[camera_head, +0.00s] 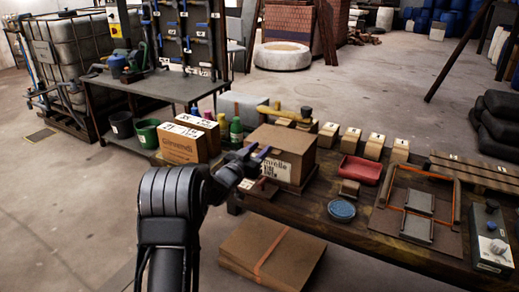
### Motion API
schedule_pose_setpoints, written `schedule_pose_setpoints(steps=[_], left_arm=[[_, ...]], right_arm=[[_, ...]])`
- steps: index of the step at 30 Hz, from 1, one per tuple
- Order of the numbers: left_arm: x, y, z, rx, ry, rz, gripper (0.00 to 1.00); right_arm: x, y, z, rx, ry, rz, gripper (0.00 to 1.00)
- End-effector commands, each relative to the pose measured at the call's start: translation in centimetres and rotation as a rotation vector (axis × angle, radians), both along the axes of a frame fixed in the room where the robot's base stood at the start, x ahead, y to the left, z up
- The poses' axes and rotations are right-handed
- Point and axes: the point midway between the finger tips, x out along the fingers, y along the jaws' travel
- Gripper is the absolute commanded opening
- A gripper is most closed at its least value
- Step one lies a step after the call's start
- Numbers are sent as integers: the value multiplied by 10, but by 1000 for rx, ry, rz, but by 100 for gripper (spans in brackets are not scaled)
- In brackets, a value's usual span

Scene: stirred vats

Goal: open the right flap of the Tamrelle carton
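A brown cardboard carton (296,143) stands on the workbench at the centre. Its white front label is partly covered by my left gripper, so I cannot read the whole name. Its top looks flat and closed; the separate flaps are too small to tell. A second brown carton (180,146), with a different label, stands to its left. My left gripper (258,152) is in front of the first carton's front left side, with its two bluish fingertips slightly apart and nothing between them. I cannot tell whether it touches the carton. My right gripper is not in view.
On the wooden bench (345,228) are a red tray (360,169), a blue round dish (342,209), several small labelled blocks and a control box (491,235). Bottles stand between the cartons. Flat cardboard (270,252) lies low in front of the bench.

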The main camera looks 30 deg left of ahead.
Motion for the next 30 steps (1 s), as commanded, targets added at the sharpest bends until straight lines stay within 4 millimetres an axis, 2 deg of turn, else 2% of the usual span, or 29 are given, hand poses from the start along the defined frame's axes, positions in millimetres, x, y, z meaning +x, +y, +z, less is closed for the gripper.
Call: schedule_pose_setpoints(steps=[8, 21, 30], left_arm=[[2, 0, 0, 0, 0, 0, 35], [2, 0, 0, 0, 0, 0, 0], [2, 0, 0, 0, 0, 0, 0]], right_arm=[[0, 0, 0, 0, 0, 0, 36], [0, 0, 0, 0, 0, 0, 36], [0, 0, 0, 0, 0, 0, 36]])
